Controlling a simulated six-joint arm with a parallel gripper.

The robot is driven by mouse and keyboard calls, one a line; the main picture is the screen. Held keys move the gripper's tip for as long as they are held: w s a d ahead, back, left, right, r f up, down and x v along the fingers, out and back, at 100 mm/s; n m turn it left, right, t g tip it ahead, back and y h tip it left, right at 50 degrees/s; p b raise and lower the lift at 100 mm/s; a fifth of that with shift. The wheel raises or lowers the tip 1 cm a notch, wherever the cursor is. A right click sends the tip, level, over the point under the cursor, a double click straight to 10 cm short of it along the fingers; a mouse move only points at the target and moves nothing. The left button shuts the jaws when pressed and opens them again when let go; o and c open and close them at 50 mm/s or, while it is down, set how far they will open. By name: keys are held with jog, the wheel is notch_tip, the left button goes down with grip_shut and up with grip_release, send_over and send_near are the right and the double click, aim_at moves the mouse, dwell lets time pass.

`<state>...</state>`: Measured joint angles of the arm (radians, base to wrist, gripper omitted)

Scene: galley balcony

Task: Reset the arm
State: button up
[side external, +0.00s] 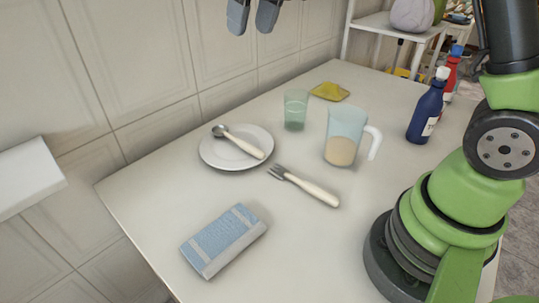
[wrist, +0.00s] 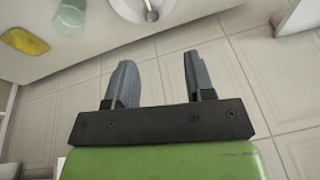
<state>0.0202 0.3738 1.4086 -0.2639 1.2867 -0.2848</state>
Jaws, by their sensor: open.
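My gripper (side external: 254,14) shows at the top edge of the side external view, its two grey fingers pointing down, apart and empty. It is up in the air near the tiled wall, well above the table. In the wrist view my gripper (wrist: 161,84) is open with nothing between the fingers. My green arm base (side external: 440,225) stands at the right of the table. The links between base and gripper are mostly out of frame.
The white table (side external: 310,240) bears a plate (side external: 212,161) with a spoon (side external: 240,142) on it, a fork (side external: 305,187), a folded blue cloth (side external: 223,240), a green glass (side external: 295,110), a pitcher (side external: 345,130), a yellow sponge-like item (side external: 329,91), and blue (side external: 427,112) and red (side external: 451,76) bottles.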

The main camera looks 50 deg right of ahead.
jog(key=s+a+m+t+y, duration=0.1)
jog(key=s+t, duration=0.3)
jog(key=s, duration=1.8)
jog(key=shift+a+r+m, duration=0.4)
jog(key=shift+a+m, duration=0.1)
jog(key=shift+m, duration=0.3)
